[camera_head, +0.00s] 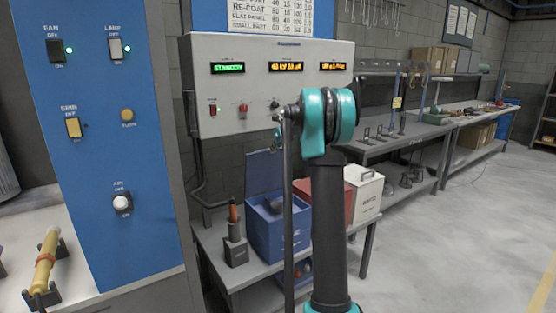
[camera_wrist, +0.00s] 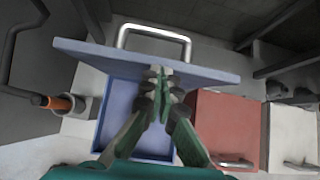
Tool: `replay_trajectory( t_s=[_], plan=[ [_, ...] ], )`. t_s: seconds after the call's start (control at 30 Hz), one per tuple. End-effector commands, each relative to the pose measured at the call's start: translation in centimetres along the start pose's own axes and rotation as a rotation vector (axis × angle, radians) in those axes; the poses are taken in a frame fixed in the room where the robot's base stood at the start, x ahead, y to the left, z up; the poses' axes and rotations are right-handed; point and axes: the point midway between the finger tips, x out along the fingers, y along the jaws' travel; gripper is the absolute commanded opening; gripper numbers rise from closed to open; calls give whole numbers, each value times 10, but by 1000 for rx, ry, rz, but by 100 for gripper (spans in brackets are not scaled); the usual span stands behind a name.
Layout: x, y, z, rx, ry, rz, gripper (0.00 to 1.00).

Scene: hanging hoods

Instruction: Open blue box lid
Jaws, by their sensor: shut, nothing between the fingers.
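The blue box (camera_head: 262,232) stands on the grey bench. Its lid (camera_head: 262,170) is raised at the back, standing roughly upright, and the box's inside shows from above in the wrist view (camera_wrist: 118,100). In the wrist view the lid (camera_wrist: 90,55) crosses the picture with a metal handle (camera_wrist: 155,30) on its far side. My gripper (camera_wrist: 160,78) is shut and empty, with its fingertips over the box opening and close to the lid; I cannot tell whether they touch it. In the head view my arm hides part of the box, and the fingers are not clearly seen.
A red box (camera_head: 322,192) and a white box (camera_head: 362,190) stand right of the blue box. A dark holder with an orange-handled tool (camera_head: 234,240) stands to its left. A grey control panel (camera_head: 270,90) hangs above. The floor (camera_head: 450,240) at the right is clear.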

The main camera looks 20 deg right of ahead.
Motion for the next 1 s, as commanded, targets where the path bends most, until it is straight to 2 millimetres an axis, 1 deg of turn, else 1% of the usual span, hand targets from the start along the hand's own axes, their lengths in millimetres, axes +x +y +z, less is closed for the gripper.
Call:
replay_trajectory(
  t_s=[0.03,0.1,0.33,0.53,1.0],
  plan=[
    [5,0,8,0,0,0,0],
    [10,0,17,0,0,0,0],
    [22,0,35,-1,1,0,0],
    [26,0,41,0,1,0,0],
    [26,0,42,0,1,-1,0]
  ],
)
